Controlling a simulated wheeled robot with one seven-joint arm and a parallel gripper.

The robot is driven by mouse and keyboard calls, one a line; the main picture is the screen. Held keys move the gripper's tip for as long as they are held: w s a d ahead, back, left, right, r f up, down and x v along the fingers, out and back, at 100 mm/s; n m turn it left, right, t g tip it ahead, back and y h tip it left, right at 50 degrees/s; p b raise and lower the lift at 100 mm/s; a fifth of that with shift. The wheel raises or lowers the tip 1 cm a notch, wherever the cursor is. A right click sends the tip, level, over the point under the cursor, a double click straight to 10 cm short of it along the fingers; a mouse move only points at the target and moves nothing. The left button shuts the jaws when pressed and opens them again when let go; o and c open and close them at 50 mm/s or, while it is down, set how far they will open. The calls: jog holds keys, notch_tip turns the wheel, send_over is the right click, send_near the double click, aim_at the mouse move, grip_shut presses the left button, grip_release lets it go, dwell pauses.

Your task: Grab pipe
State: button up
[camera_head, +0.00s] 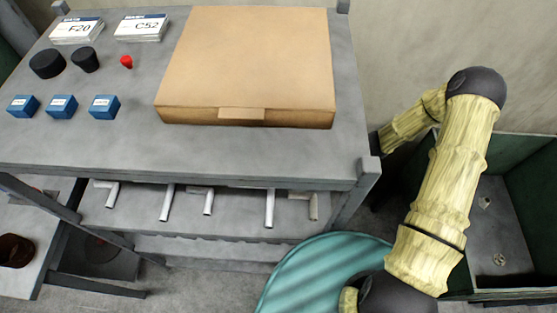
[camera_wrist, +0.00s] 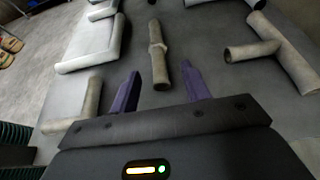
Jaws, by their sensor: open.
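Several grey pipes lie on the lower shelf (camera_head: 140,212) under the table; one long pipe (camera_head: 270,208) and a shorter pipe (camera_head: 208,203) show in the head view. In the wrist view my gripper (camera_wrist: 160,70) is open, with two purple fingers apart. A straight jointed pipe (camera_wrist: 157,52) lies ahead, its near end in line with the gap between the fingers; I cannot tell the height between them. A T-shaped pipe (camera_wrist: 285,52) lies to the right and a bent pipe (camera_wrist: 88,100) to the left. My gripper is hidden in the head view.
The tabletop (camera_head: 100,145) above the shelf holds a cardboard box (camera_head: 250,60), small blue boxes (camera_head: 62,106), black round parts (camera_head: 47,64) and card stacks (camera_head: 140,28). A green bin (camera_head: 525,195) stands at the right. A table leg (camera_head: 362,185) is near my arm.

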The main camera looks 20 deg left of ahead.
jog(key=p+x, duration=0.1)
jog(key=x, duration=0.3)
jog(key=shift+s+a+f, duration=0.25)
jog(key=shift+a, duration=0.05)
grip_shut()
